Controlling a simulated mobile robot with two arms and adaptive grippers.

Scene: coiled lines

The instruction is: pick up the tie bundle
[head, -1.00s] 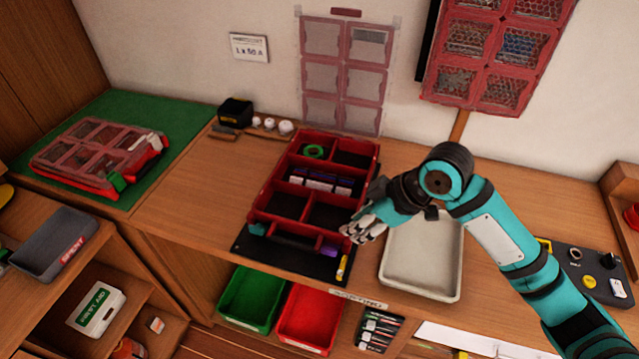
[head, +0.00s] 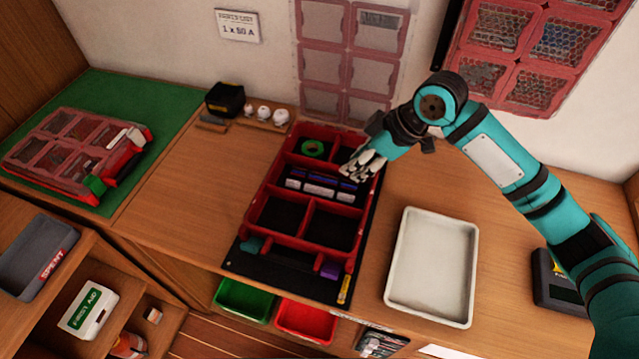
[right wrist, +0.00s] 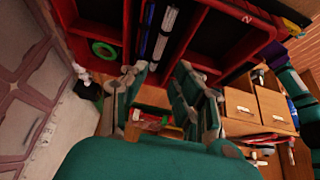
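I cannot make out a tie bundle for certain. The red divided tray (head: 258,214) stands on the wooden bench. It holds a green ring (head: 313,148) in its far left compartment and several white and blue pieces (head: 313,188) in the middle row; the near two compartments look empty. My right gripper (head: 352,176) is above the tray's right side, by the far right compartment, and partly hides it. In the right wrist view its fingers (right wrist: 163,72) are apart with nothing seen between them; the green ring (right wrist: 104,50) lies to their upper left. My left gripper is out of view.
A pale empty tray (head: 432,266) stands right of the red tray. A black pouch (head: 225,99) and white knobs (head: 265,114) are at the back. A red case (head: 72,155) lies on the green mat at left. Bench left of the red tray is clear.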

